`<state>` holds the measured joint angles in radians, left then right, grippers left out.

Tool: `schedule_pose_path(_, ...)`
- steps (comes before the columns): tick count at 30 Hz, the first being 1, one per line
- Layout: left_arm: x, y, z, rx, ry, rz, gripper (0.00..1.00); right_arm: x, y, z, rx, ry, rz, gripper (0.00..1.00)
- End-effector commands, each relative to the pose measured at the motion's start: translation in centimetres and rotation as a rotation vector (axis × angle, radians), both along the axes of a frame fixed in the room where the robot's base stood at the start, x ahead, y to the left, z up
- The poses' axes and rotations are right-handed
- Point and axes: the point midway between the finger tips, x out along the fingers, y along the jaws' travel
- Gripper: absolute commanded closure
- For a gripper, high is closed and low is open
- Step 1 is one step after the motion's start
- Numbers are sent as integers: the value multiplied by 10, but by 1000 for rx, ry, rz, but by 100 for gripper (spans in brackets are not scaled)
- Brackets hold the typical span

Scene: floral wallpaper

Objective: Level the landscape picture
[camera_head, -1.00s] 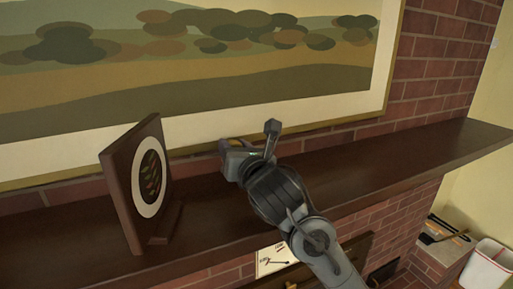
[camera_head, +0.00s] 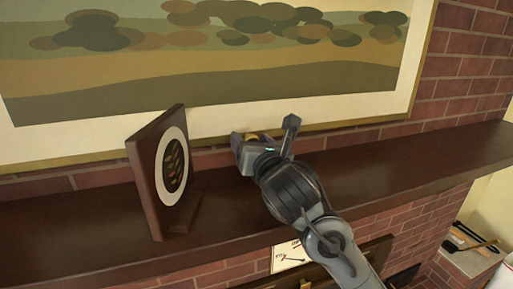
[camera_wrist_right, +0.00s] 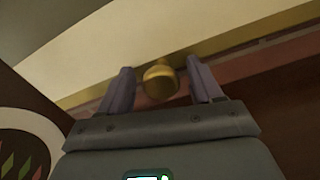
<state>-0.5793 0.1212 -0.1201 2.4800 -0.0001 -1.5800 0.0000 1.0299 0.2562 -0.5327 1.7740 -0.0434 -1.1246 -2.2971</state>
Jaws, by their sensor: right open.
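The landscape picture (camera_head: 240,84) fills the top of the head view, with a pale mat and a thin gold frame, on the brick wall above the mantel. Its lower edge runs roughly along the mantel's line; any small tilt is hard to judge at this angle. My right gripper (camera_head: 257,139) is open just below that lower edge. In the right wrist view, a round gold knob (camera_wrist_right: 160,81) sits between the spread fingers of my right gripper (camera_wrist_right: 160,86), near the frame's lower edge (camera_wrist_right: 220,45). Contact with the fingers cannot be told. My left gripper is not in view.
The dark wooden mantel (camera_head: 400,165) runs under the picture. A dark plaque with a white oval (camera_head: 172,165) stands on it, left of my right gripper. The mantel is clear to the right.

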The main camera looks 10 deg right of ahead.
Motion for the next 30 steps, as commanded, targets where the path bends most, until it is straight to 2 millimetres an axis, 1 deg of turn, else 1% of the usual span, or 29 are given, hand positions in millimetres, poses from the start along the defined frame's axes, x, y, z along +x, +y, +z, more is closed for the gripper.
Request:
schedule_pose_path(5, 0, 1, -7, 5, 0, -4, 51, -16, -2, -2, -1, -2, 2, 35)
schedule_pose_path(12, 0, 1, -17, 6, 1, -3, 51, -57, -7, -2, 0, -3, 0, 35)
schedule_pose_path(18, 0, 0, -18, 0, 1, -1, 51, -87, -9, 0, 2, -2, 4, 35)
schedule_pose_path(24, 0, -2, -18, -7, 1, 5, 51, -103, -11, 0, 1, -1, 1, 35)
schedule_pose_path(30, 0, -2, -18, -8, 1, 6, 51, -106, -12, 0, 1, -1, 0, 35)
